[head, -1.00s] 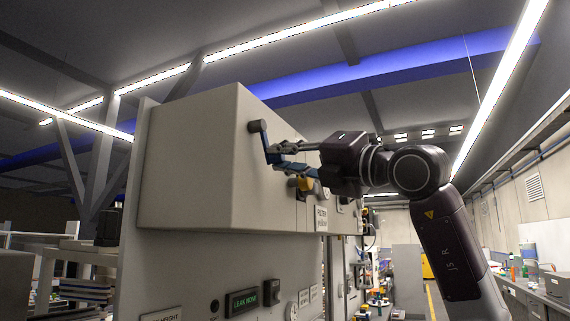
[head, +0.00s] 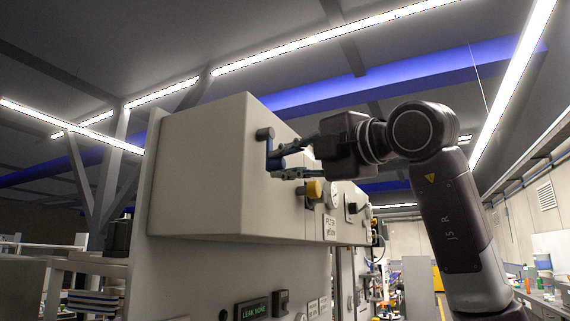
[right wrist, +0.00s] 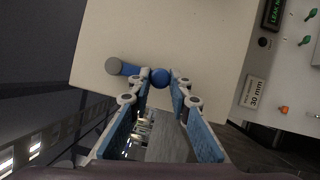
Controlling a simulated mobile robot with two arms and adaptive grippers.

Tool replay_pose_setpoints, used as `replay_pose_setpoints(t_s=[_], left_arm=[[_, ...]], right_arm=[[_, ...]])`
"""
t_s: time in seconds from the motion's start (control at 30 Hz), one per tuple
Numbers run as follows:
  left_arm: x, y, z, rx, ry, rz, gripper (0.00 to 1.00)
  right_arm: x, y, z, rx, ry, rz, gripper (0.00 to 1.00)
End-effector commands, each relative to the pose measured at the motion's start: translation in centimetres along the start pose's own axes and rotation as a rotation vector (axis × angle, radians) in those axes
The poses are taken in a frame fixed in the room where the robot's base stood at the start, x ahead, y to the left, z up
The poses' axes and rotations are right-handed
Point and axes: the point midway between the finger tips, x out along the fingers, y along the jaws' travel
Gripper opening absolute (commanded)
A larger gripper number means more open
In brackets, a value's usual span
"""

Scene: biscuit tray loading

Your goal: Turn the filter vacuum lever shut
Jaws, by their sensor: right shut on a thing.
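The filter vacuum lever (head: 269,150) is on the grey cabinet's right-hand face. It has a dark grey round hub and a blue arm hanging down from it in the head view. In the right wrist view its grey hub (right wrist: 113,66) is at upper left, and a blue arm runs right to a round blue end (right wrist: 160,77). My right gripper (head: 283,166) is at the lower end of the lever, shut on it. In the right wrist view the fingertips (right wrist: 161,80) are on both sides of the blue end. My left gripper is out of view.
The cabinet (head: 200,175) fills the middle left. A yellow knob (head: 314,188), a gauge (head: 333,194) and a label plate (head: 329,228) are just below and right of my gripper. A lit panel (head: 252,308) is lower down. An aisle lies to the right.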

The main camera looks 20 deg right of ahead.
Motion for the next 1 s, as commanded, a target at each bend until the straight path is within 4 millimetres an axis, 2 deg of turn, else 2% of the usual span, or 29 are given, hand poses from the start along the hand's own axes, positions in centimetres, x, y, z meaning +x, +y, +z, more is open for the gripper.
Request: replay_pose_setpoints(t_s=[0.33,0.37,0.5,0.83,1.0], left_arm=[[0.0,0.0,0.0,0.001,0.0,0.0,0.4],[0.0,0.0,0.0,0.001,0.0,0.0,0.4],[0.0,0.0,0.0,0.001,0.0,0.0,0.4],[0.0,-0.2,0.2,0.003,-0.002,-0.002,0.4],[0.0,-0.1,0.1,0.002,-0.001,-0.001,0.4]], right_arm=[[0.1,-0.2,-0.1,0.003,0.004,-0.005,0.0],[0.1,-0.2,-0.1,0.003,0.004,-0.005,0.21],[0.1,-0.1,-0.1,0.002,0.003,-0.004,0.36],[-0.3,0.0,0.0,0.001,0.001,0.0,0.36],[-2.6,0.1,0.1,0.001,0.0,0.002,0.36]])
